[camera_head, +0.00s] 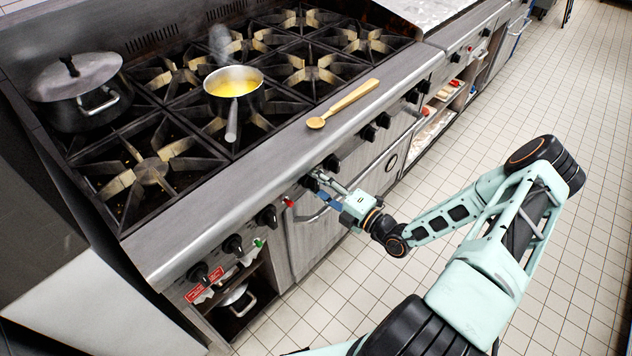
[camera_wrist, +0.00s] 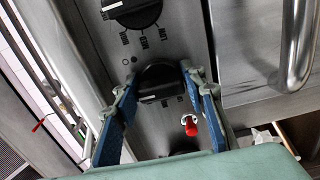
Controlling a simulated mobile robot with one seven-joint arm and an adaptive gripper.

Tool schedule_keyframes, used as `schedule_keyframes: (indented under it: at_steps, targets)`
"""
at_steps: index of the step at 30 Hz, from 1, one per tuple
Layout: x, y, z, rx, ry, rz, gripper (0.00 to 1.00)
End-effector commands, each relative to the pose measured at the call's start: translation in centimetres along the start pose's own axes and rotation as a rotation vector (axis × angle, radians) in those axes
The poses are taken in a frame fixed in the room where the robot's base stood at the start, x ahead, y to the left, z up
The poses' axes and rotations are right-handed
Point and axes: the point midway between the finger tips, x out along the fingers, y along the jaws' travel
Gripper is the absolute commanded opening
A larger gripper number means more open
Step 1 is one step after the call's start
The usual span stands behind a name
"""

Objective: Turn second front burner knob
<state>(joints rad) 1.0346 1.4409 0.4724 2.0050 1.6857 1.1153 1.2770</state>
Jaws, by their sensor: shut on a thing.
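A row of black burner knobs runs along the stove's slanted front panel (camera_head: 180,220). My gripper (camera_head: 318,183) is at this panel, near its middle, with its fingers around one black knob (camera_wrist: 158,78). In the wrist view my gripper (camera_wrist: 160,85) has one blue-padded finger on each side of that knob. The fingers partly hide the knob in the head view. A neighbouring knob (camera_wrist: 135,12) shows at the top of the wrist view, with LOW, MED and HIGH marks beside it. Other knobs, such as the one at the left (camera_head: 232,244), stand apart from my gripper.
A small red part (camera_wrist: 191,128) sticks out close to the gripped knob. An oven door handle (camera_wrist: 298,45) is to the right in the wrist view. A pan with yellow liquid (camera_head: 234,84), a lidded pot (camera_head: 80,90) and a wooden spoon (camera_head: 342,105) are on the stove. Tiled floor lies right.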

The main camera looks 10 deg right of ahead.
Motion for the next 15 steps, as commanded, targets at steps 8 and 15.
schedule_keyframes:
  at_steps: [8, 15]
  targets:
    - [0.01, 0.05, 0.09, 0.001, -0.002, 0.001, 0.44]
    - [0.00, 0.03, 0.05, 0.000, -0.001, 0.001, 0.54]
